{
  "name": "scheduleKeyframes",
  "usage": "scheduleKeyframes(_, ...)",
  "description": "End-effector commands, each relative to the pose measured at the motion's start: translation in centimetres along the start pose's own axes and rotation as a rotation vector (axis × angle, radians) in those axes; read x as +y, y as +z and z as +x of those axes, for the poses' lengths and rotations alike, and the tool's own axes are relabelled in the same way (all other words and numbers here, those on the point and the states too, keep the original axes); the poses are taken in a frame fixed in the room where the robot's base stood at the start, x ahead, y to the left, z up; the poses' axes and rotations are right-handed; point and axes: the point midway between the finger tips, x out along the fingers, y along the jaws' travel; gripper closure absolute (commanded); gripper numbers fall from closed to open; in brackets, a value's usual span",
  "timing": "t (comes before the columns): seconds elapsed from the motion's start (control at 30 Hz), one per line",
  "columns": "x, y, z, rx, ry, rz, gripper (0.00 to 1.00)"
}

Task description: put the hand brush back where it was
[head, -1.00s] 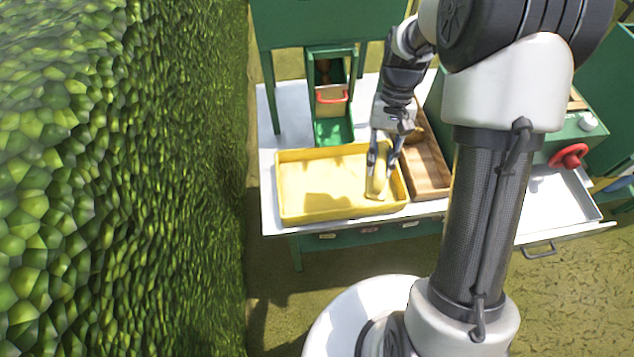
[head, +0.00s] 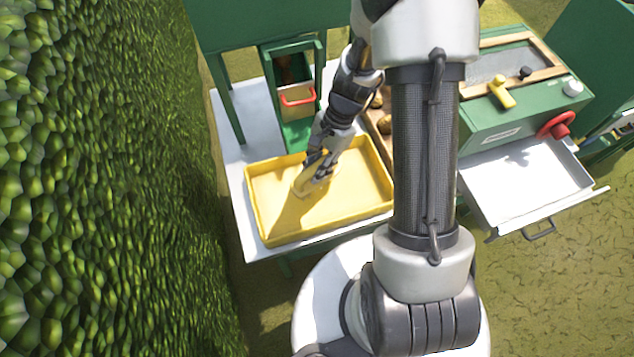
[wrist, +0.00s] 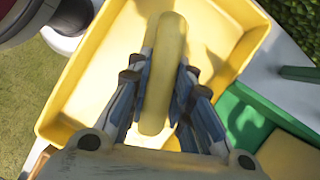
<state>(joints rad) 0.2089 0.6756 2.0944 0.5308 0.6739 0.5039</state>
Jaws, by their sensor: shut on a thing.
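My gripper (head: 306,183) is low over the yellow tray (head: 325,227), in its left-middle part. In the wrist view its fingers (wrist: 160,102) are closed on the two sides of a long, rounded, pale yellow thing, which I take for the hand brush (wrist: 163,60). The brush points away from the palm, over the tray floor. In the head view the brush is mostly hidden by the fingers. I cannot tell whether it touches the tray floor. The tray also shows in the wrist view (wrist: 82,72) and looks otherwise empty.
A green chute with a red-handled box (head: 298,97) stands behind the tray. A wooden tray (head: 377,122) with brown items is to the right, partly behind my arm. Further right, a green machine (head: 500,122) has an open white drawer (head: 525,185). A hedge (head: 110,190) fills the left.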

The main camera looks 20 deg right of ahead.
Motion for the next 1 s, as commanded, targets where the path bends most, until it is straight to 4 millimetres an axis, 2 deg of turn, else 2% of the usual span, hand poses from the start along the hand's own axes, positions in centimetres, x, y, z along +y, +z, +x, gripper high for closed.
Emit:
scheduleKeyframes(0.03, 0.0, -0.5, 1.2, -0.002, 0.002, 0.0, 1.0)
scheduleKeyframes(0.33, 0.0, -1.4, 3.4, 0.0, 0.0, -0.003, 1.0)
scheduleKeyframes(0.53, 0.0, -2.6, 6.2, -0.001, 0.001, -0.002, 1.0)
scheduleKeyframes(0.93, -0.1, -2.8, 6.8, 0.001, -0.001, -0.002, 1.0)
scheduleKeyframes(0.97, -0.1, -2.8, 6.8, 0.001, -0.001, -0.002, 0.79)
scheduleKeyframes(1.0, -0.1, -2.8, 6.7, 0.001, -0.001, -0.002, 0.76)
